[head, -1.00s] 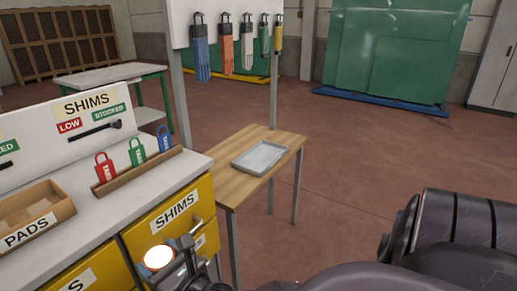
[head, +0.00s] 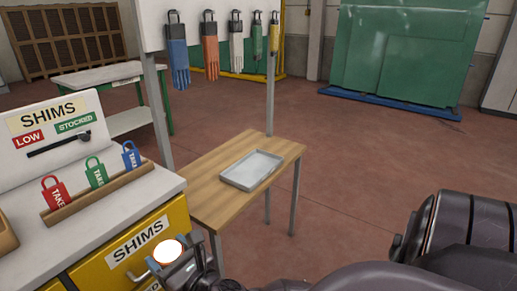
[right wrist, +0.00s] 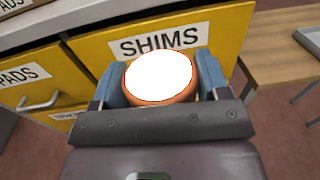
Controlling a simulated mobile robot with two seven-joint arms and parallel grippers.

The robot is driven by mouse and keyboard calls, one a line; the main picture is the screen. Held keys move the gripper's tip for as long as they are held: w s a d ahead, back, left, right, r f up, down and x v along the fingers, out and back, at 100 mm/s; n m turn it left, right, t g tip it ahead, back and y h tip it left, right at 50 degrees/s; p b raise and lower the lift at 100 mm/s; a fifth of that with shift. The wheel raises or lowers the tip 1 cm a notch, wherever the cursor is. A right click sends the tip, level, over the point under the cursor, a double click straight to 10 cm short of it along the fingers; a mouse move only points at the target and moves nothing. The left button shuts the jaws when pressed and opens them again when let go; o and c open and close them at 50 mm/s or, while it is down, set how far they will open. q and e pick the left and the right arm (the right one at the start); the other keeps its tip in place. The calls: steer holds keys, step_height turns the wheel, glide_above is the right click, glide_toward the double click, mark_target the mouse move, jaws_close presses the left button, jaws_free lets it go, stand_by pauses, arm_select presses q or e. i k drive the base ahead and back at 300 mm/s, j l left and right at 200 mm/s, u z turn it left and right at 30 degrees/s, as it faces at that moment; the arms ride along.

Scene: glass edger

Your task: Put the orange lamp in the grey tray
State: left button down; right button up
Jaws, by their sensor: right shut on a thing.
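My right gripper (head: 166,260) is shut on the orange lamp (head: 168,250), seen as a glowing white disc with an orange rim. In the right wrist view the lamp (right wrist: 160,77) sits between the two blue-padded fingers. The gripper is in front of the yellow SHIMS drawer, at the lower left of the head view. The grey tray (head: 252,170) lies on the wooden table, up and to the right of the lamp, and looks empty. The tray's corner also shows at the right edge of the right wrist view (right wrist: 310,40). My left gripper is not in view.
The wooden table (head: 205,180) has bare top around the tray. The white counter (head: 120,208) with yellow drawers stands at the left, bearing a wooden rack of red, green and blue tags. A board with several hanging gloves (head: 236,45) stands behind the table on posts.

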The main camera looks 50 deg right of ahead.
mark_target(250, 172)
steer(key=i+l, duration=0.1)
steer(key=l, duration=0.4)
steer(key=i+l, duration=0.1)
steer(key=l, duration=0.85)
steer(key=i, duration=0.05)
